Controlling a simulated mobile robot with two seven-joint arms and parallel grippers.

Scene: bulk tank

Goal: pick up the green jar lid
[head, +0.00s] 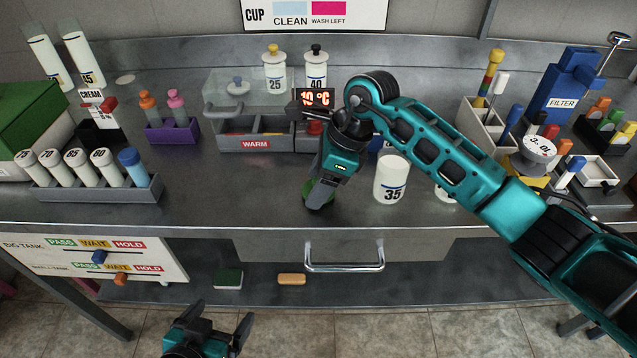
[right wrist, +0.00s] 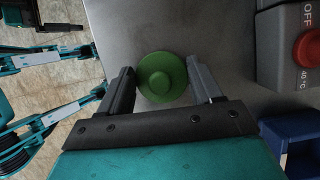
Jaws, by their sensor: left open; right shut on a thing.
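The green jar lid (right wrist: 162,77) is round with a raised centre and lies between the two fingers of my right gripper (right wrist: 161,73) in the right wrist view. The fingers touch its sides and are shut on it. In the head view the lid (head: 308,188) shows only as green edges behind my right gripper (head: 318,201), near the front edge of the steel counter. I cannot tell whether the lid is clear of the counter. My left gripper (head: 208,335) is open and empty, low in front of the counter.
A white jar marked 35 (head: 391,182) stands just right of my right gripper. The grey WARM unit (head: 256,143) is behind it, its red button (right wrist: 308,49) close by in the wrist view. A vial rack (head: 100,190) stands left. The counter front between them is clear.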

